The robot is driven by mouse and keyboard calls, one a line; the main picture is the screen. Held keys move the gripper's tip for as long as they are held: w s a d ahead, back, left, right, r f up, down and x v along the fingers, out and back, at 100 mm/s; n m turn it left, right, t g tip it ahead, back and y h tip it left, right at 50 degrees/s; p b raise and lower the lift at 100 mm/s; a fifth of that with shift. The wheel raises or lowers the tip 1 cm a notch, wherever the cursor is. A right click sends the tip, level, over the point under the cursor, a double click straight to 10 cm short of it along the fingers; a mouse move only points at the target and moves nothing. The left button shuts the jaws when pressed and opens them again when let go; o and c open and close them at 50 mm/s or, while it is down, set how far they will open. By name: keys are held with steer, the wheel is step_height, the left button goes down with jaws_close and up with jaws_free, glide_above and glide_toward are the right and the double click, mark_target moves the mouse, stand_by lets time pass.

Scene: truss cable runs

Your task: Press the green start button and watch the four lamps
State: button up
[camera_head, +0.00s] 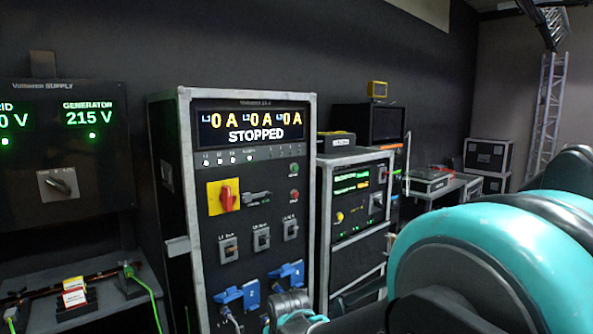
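The green button (294,167) is on the upper right of the front panel of a tall dark cabinet (265,185). A red button (294,196) is below it. The lamp row (228,158) under the display has three pale lamps and a greener fourth. The display (250,126) reads 0 A three times and STOPPED. A grey and teal part of my arm, apparently its gripper end (290,303), is low in front of the cabinet, well below the green button. Its fingers cannot be made out.
A red rotary switch (224,197) on a yellow plate and blue sockets (240,294) share the cabinet front. A supply panel (60,150) at left reads GENERATOR 215 V. Another rack (355,200) stands at right. My teal arm covers the lower right.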

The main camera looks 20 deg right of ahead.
jaws_close()
stand_by(1.5)
